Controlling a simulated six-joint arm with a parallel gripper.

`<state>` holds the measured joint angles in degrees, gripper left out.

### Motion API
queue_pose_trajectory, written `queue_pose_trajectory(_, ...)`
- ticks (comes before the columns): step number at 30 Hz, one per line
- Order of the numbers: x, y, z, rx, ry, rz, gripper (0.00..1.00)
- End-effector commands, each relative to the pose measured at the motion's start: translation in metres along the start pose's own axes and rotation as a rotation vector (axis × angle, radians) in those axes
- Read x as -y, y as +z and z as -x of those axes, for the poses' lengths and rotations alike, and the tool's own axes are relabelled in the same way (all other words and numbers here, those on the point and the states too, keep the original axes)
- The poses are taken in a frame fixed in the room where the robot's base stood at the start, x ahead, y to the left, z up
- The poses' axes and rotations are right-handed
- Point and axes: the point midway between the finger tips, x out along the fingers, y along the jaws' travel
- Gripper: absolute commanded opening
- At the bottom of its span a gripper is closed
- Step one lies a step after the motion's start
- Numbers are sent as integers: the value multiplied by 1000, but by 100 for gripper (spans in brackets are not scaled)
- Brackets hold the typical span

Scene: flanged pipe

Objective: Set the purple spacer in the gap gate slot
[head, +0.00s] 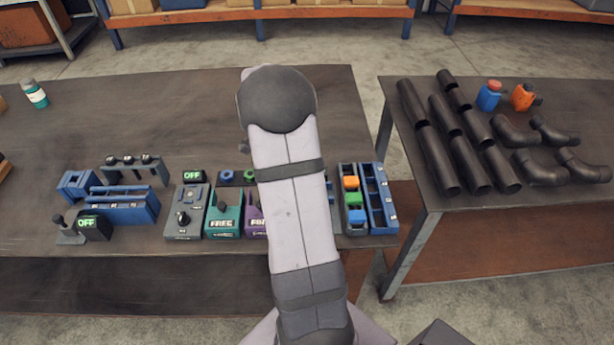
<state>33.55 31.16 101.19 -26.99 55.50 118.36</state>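No piece that I can make out clearly as the purple spacer shows in the head view. A purple box (256,225) with a partly covered label stands at the table's front, its right side hidden by my arm. A blue slotted fixture (125,210) stands at the front left; I cannot tell whether it is the gap gate. My gripper is not visible; my pale arm covers the middle of the table.
A teal box (223,220) reads FREE. Black pipes (437,150) lie on the right table. The back left table is mostly clear.

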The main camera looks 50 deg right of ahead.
Motion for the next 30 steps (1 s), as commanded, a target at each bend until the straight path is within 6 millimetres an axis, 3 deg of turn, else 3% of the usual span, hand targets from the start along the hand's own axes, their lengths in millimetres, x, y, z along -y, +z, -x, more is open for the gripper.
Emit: queue_pose_trajectory(30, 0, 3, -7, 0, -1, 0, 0)
